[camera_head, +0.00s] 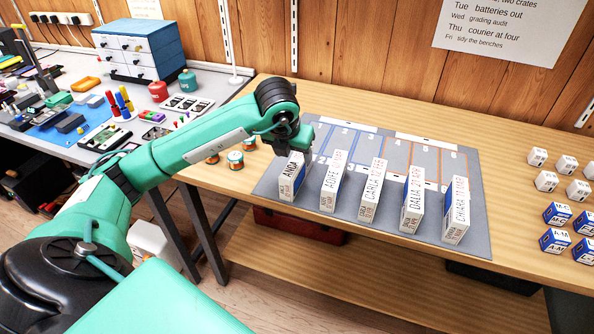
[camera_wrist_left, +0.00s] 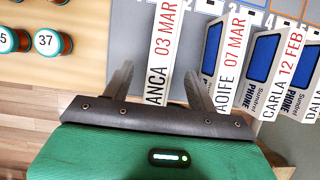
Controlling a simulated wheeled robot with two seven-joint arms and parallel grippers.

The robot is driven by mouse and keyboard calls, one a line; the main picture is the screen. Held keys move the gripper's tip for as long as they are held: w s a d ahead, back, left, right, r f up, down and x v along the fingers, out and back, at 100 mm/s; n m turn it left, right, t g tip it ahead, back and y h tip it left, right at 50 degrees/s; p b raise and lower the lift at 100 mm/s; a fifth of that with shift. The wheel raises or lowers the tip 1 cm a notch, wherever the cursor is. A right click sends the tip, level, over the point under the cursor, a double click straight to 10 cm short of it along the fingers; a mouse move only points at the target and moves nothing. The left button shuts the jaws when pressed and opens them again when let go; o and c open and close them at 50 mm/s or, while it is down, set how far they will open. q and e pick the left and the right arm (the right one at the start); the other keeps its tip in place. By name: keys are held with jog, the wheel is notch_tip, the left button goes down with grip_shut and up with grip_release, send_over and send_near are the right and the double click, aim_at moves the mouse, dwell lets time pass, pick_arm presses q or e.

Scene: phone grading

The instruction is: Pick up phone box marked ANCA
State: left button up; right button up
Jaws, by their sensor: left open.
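The phone box marked ANCA (camera_head: 291,180) is a white upright box, leftmost in the row on the grey mat (camera_head: 473,222). It also shows in the left wrist view (camera_wrist_left: 163,50), with "ANCA 03 MAR" on its top edge. My left gripper (camera_head: 296,152) is over this box in the head view, its fingers mostly hidden. In the left wrist view my left gripper (camera_wrist_left: 157,85) is open, with one finger on each side of the ANCA box. I cannot tell whether the fingers touch it. My right gripper is not in view.
The AOIFE box (camera_head: 333,182) stands close to the right, then the CARLA (camera_head: 373,190), DALIA (camera_head: 412,205) and CHIARA (camera_head: 456,210) boxes. Small round tins (camera_head: 235,160) sit left of the mat. White dice-like cubes (camera_head: 546,181) and blue boxes (camera_head: 555,240) are at far right.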

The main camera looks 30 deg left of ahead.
aim_at(296, 161)
pick_arm(q)
jog(key=shift+x, duration=3.45)
jog(key=shift+d+r, duration=0.1)
jog(key=c, duration=1.2)
jog(key=shift+c, duration=0.2)
